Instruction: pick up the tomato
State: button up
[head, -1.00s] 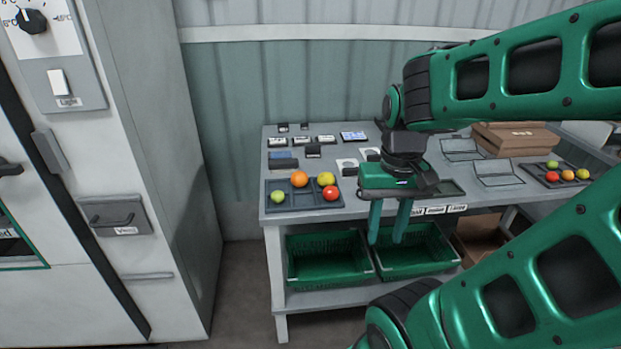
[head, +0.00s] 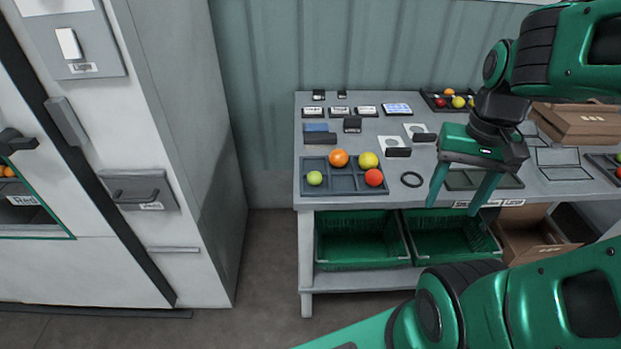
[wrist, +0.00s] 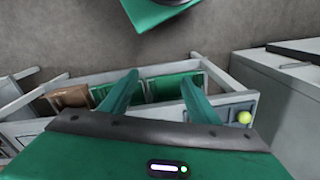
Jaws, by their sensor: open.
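A dark sectioned tray (head: 345,188) near the bench's front left holds a green tomato (head: 314,178), an orange one (head: 339,158), a yellow one (head: 368,160) and a red one (head: 374,177). My gripper (head: 455,207) is open and empty, fingers pointing down, to the right of this tray at the bench's front edge. In the wrist view my two fingers (wrist: 160,80) are spread with nothing between them. A yellow-green tomato (wrist: 244,117) shows to their right there; the other tomatoes are not visible in that view.
The grey bench (head: 425,195) also carries a black ring (head: 412,179), small devices, cardboard boxes (head: 575,122) and a back tray of tomatoes (head: 436,100). Green crates (head: 360,240) stand on the shelf below. A tall grey cabinet (head: 185,130) stands left, with open floor between.

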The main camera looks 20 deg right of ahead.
jog(key=w+a+m, duration=0.3)
jog(key=w+m, duration=0.4)
jog(key=w, duration=0.7)
jog(key=m+t+y, duration=0.2)
jog(key=m+y, duration=0.2)
jog(key=m, duration=0.4)
send_near(316, 173)
jog(key=shift+x, duration=4.55)
jog(key=shift+w, duration=0.1)
jog(key=shift+c, duration=0.5)
jog(key=c, duration=0.7)
